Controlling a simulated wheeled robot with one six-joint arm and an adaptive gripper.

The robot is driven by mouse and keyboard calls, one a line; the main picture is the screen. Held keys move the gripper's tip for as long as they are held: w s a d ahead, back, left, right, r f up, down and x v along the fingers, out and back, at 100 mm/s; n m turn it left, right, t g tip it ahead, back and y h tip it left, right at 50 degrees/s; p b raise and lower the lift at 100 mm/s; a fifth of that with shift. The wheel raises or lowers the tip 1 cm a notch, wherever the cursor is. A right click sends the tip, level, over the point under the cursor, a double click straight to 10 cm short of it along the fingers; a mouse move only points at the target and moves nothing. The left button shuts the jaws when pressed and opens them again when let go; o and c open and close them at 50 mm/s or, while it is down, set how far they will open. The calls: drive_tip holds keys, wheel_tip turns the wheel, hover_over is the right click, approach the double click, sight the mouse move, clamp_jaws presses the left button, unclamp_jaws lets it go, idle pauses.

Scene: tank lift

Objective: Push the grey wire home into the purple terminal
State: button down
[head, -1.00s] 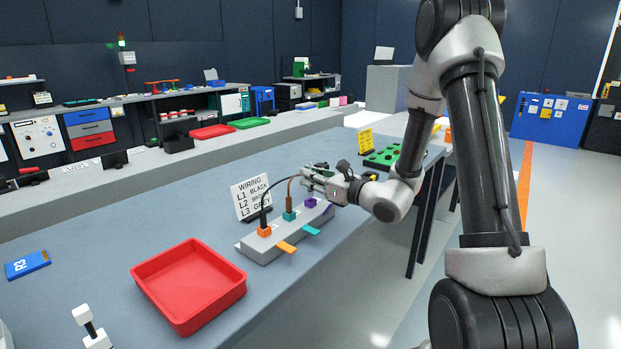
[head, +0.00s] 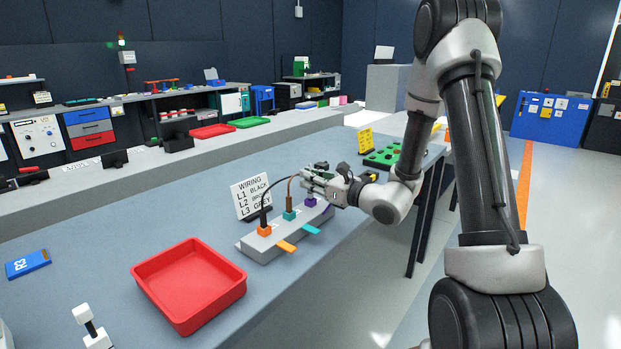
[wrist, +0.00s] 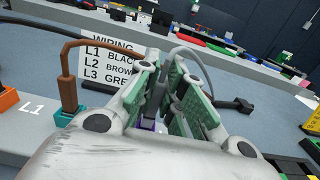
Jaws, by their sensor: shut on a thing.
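My gripper (head: 308,182) is over the right end of the grey terminal block (head: 262,250). In the wrist view its green-padded fingers (wrist: 160,90) are closed around the end of the grey wire (wrist: 192,54). The wire arcs up from the fingers and over to the right. The purple terminal (head: 311,202) is directly below the fingertips; a sliver of it (wrist: 148,123) shows between them in the wrist view. The fingers hide the wire's tip, so I cannot tell how deep it sits.
The brown wire (wrist: 67,75) stands in the teal terminal (head: 289,216), and a black wire (head: 265,205) in the orange terminal (head: 264,231). A wiring sign (head: 251,196) stands behind the block. A red tray (head: 190,310) lies at the front left.

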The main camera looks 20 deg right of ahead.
drive_tip(key=shift+f, duration=1)
drive_tip(key=c, duration=1.5)
unclamp_jaws()
drive_tip(key=shift+o, duration=0.2)
drive_tip(key=v, duration=1.2)
